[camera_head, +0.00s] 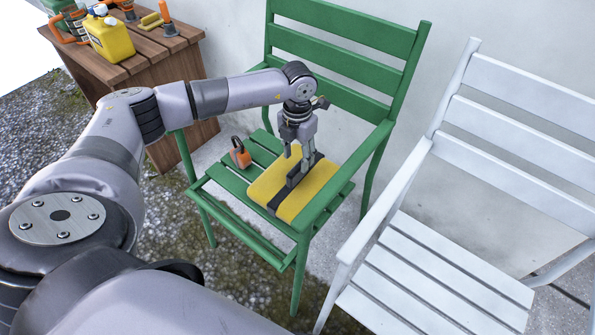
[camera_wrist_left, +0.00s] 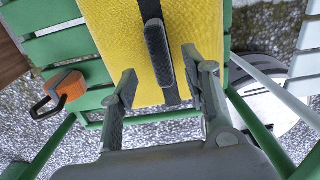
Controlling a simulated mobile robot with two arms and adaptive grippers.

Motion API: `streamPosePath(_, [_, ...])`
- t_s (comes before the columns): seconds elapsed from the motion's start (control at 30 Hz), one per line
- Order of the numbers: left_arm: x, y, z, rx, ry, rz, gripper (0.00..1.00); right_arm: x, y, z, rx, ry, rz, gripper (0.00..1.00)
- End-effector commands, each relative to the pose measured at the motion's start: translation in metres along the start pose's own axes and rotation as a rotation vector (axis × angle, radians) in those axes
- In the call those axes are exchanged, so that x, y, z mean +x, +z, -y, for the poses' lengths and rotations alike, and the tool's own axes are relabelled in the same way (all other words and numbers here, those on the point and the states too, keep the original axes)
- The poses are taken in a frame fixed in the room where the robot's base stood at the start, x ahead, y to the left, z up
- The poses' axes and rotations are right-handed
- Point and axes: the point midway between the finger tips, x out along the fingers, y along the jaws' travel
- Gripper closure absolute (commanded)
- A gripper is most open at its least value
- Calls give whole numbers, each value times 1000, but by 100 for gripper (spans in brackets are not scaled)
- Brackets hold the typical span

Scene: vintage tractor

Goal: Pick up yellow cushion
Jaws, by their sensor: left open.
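The yellow cushion (camera_head: 299,190) lies on the seat of the green chair (camera_head: 347,43), with a dark strap and a raised dark handle across its middle. My left gripper (camera_head: 299,163) points down over the cushion, close to its handle. In the left wrist view the cushion (camera_wrist_left: 116,32) fills the upper middle. There the two fingers of the left gripper (camera_wrist_left: 160,85) are apart, with the handle between and just beyond their tips. Nothing is held. My right gripper is not in view.
An orange padlock-like object (camera_head: 240,154) sits on the green seat left of the cushion. The green chair's armrest and backrest stand close around the cushion. A white chair (camera_head: 420,262) is at the right. A wooden table (camera_head: 158,62) at the upper left holds a yellow canister (camera_head: 109,38) and tools.

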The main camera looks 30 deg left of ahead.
Motion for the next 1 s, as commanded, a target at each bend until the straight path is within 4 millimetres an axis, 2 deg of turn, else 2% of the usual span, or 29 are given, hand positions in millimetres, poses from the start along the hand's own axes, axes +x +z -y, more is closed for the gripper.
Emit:
streamPosePath(0.17, [10, 0, 0, 0, -1, 0, 57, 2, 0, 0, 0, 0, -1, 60])
streamPosePath(0.5, [59, 0, 0, -1, 0, -2, 57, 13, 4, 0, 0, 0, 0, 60])
streamPosePath(0.73, [60, 0, 0, 0, -1, 1, 57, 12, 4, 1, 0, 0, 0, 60])
streamPosePath(1.0, [60, 0, 0, 0, 0, 1, 74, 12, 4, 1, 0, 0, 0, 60])
